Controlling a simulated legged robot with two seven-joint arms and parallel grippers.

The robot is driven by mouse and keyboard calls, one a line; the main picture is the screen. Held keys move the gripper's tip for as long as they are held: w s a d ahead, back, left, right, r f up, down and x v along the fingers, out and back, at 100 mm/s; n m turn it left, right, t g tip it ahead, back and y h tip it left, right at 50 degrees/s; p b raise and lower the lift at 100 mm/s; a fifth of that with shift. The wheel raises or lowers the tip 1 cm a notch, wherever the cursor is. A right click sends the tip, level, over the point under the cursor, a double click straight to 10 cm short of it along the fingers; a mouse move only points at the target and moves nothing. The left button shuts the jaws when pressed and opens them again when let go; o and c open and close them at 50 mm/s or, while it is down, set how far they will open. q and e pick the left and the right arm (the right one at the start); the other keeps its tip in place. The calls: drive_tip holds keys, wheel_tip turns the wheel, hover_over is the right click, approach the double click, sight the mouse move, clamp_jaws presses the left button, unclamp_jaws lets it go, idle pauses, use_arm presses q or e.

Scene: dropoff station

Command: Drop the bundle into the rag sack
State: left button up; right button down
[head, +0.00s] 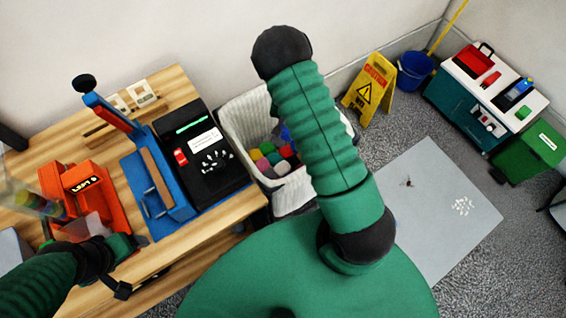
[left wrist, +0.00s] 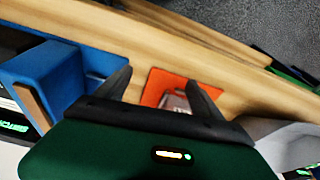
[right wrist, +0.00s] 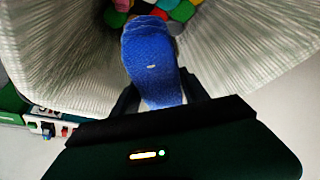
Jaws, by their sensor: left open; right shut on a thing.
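The rag sack (head: 242,112) is a white, open-topped bag beside the wooden table, with several coloured rags (head: 268,158) inside. In the right wrist view, the sack's pale walls (right wrist: 245,50) rise on both sides, with rags (right wrist: 190,10) beyond. My right gripper (right wrist: 160,92) is shut on the blue bundle (right wrist: 150,55), which is held within the sack's opening, over the rags. In the head view, my right arm hides that gripper; a bit of blue shows beside the arm. My left gripper (left wrist: 163,80) is open and empty, above the table near an orange device (left wrist: 180,88).
The wooden table (head: 165,85) holds a blue press-like tool (head: 160,195), a black box (head: 205,150) and the orange device (head: 85,195). A yellow caution sign (head: 368,90), blue bucket (head: 414,70), teal cabinet (head: 455,100) and green bin (head: 530,150) stand beyond. A grey mat (head: 430,215) lies right.

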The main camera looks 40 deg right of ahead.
drive_tip(key=c, duration=0.9)
unclamp_jaws()
use_arm(q)
drive_tip(key=shift+d, duration=0.25)
use_arm(e)
drive_tip(key=o, duration=0.4)
drive_tip(key=shift+d+f, duration=0.15)
use_arm(q)
wheel_tip(320, 180, up, 3)
drive_tip(key=p, duration=0.2)
drive_tip(key=shift+a+f+p, duration=0.15)
drive_tip(key=shift+p, duration=0.15)
use_arm(e)
drive_tip(key=v, duration=1.6)
drive_tip(key=shift+r, duration=0.4)
